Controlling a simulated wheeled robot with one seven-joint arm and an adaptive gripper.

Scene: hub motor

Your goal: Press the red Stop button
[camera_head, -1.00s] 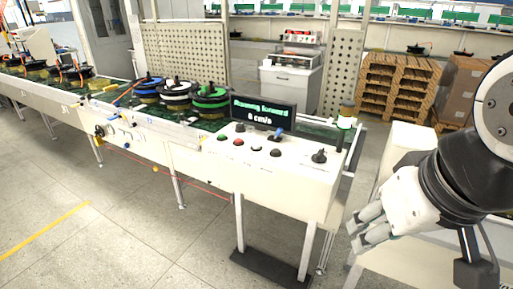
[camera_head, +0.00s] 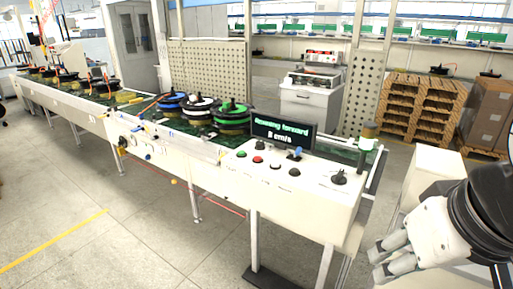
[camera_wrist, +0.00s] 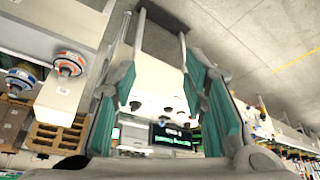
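The red Stop button (camera_head: 258,159) is a small round button on top of the white control box (camera_head: 300,205). It sits in a row between a green button (camera_head: 241,154) and dark knobs. My gripper (camera_head: 380,262) is to the right of the box in the head view, low in the picture, apart from the button. In the wrist view my gripper (camera_wrist: 162,72) has its teal-padded fingers spread with nothing held. The control box (camera_wrist: 157,85) and some knobs show between the fingers there. I cannot make out the red button in that view.
A display (camera_head: 281,133) reading "Running forward 8 cm/s" stands behind the buttons. A black rotary knob (camera_head: 339,177) and a stack light (camera_head: 368,136) are at the box's right end. The conveyor (camera_head: 95,112) carries several motors leftward. Floor in front is clear.

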